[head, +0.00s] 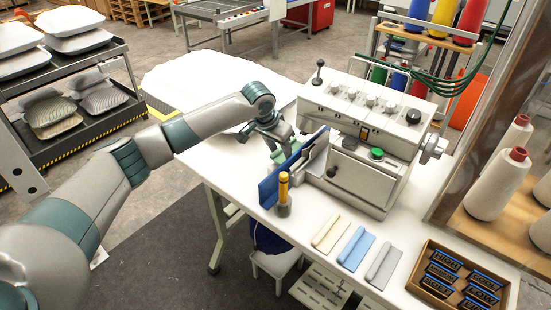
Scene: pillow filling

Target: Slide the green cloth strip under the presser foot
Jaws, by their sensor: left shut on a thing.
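The sewing machine (345,125) stands on the white table (235,185). My left gripper (277,143) is at the machine's left side, behind the upright blue plate (270,190). It is shut on the green cloth strip (284,132), of which only small parts show around the fingers. The presser foot cannot be made out; the blue plate and machine head hide that area, so I cannot tell how the strip lies relative to it. My right gripper is out of view.
A brown box of labels (425,285) is at front right. A white pillow (200,80) lies behind my arm.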

